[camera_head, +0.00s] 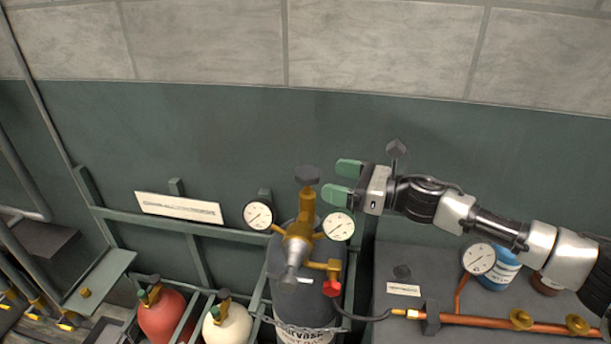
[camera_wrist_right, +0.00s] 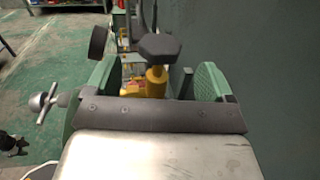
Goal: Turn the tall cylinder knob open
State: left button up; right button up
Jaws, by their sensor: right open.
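The tall dark cylinder (camera_head: 292,312) stands in a rack, with a brass valve and two round gauges on top. Its dark knob (camera_head: 307,175) sits at the top of the brass stem. My right gripper (camera_head: 347,181) is open, with green fingertips pointing left, just right of the knob and apart from it. In the right wrist view the knob (camera_wrist_right: 160,47) shows ahead, between the two green fingers (camera_wrist_right: 158,82), beyond the gripper's front edge. My left gripper is not in view.
A left gauge (camera_head: 258,215) and a right gauge (camera_head: 339,224) flank the brass stem. A red cylinder (camera_head: 163,316) and a cream cylinder (camera_head: 228,325) stand to the left. A copper pipe (camera_head: 478,321) with brass valves runs along the right bench. The wall is behind.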

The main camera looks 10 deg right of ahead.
aim_at(305, 177)
jog(key=p+x, duration=0.1)
jog(key=x, duration=0.1)
jog(key=p+x, duration=0.1)
jog(key=x, duration=0.1)
jog(key=p+x, duration=0.1)
jog(key=x, duration=0.1)
jog(key=shift+w+a+f, duration=0.2)
jog(key=shift+a+f, duration=0.05)
jog(key=shift+f, duration=0.15)
jog(key=shift+w+a, duration=0.2)
jog(key=shift+a, duration=0.05)
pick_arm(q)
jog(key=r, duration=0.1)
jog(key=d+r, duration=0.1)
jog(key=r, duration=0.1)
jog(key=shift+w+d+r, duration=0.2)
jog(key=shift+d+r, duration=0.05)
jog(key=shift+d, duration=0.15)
pick_arm(e)
jog(key=shift+w+f, duration=0.1)
jog(key=shift+f, duration=0.05)
jog(key=c, duration=0.9)
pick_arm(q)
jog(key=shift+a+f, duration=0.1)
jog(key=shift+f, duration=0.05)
